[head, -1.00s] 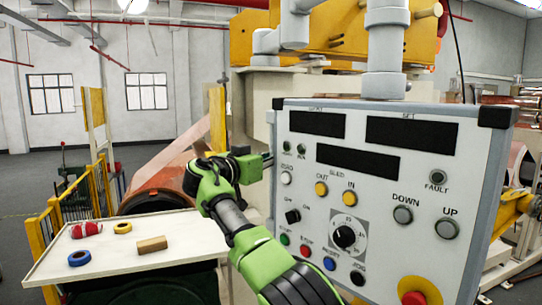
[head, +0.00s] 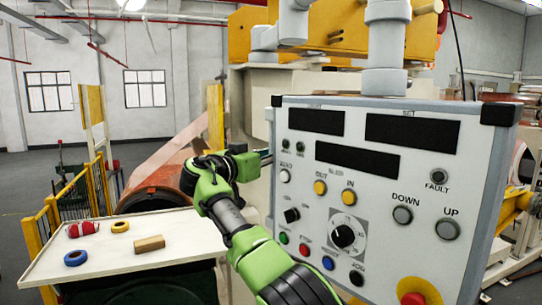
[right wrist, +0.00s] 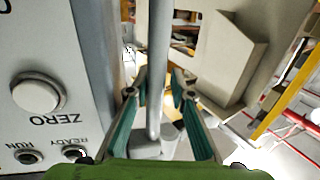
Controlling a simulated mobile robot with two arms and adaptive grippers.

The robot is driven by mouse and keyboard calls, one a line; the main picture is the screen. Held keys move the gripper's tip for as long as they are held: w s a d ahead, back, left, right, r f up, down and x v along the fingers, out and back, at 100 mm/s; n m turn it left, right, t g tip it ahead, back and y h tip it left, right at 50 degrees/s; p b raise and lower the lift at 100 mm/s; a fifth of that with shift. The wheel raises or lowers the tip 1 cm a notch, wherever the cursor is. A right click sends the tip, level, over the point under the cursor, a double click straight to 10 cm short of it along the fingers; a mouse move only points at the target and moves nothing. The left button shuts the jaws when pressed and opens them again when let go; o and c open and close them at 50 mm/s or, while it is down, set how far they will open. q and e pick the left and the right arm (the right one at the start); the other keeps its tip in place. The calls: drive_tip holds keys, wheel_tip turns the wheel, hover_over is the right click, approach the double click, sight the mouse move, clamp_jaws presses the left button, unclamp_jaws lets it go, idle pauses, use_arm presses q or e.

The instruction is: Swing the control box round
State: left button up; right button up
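The control box (head: 410,178) hangs from a grey pipe mount on the right side of the head view, its button panel facing me at an angle. My right gripper (head: 264,158) is at the box's left edge in the head view, its fingers partly hidden. In the right wrist view my right gripper (right wrist: 158,95) is open, with a finger on each side of a grey bar (right wrist: 158,65) beside the box's edge. I see gaps between the fingers and the bar. The panel (right wrist: 45,50) with the ZERO button shows at the left there. My left gripper is not in view.
A pale tray table (head: 195,233) at the lower left holds a blue tape roll (head: 76,258), a yellow roll (head: 120,226), a red item (head: 83,230) and a brown block (head: 149,243). Yellow railings (head: 46,232) stand behind it. Yellow machinery (head: 340,32) is above the box.

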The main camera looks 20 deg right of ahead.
drive_tip(key=v, duration=1.1)
drive_tip(key=shift+s+a, duration=0.2)
drive_tip(key=shift+a, duration=0.05)
drive_tip(key=shift+f, duration=0.1)
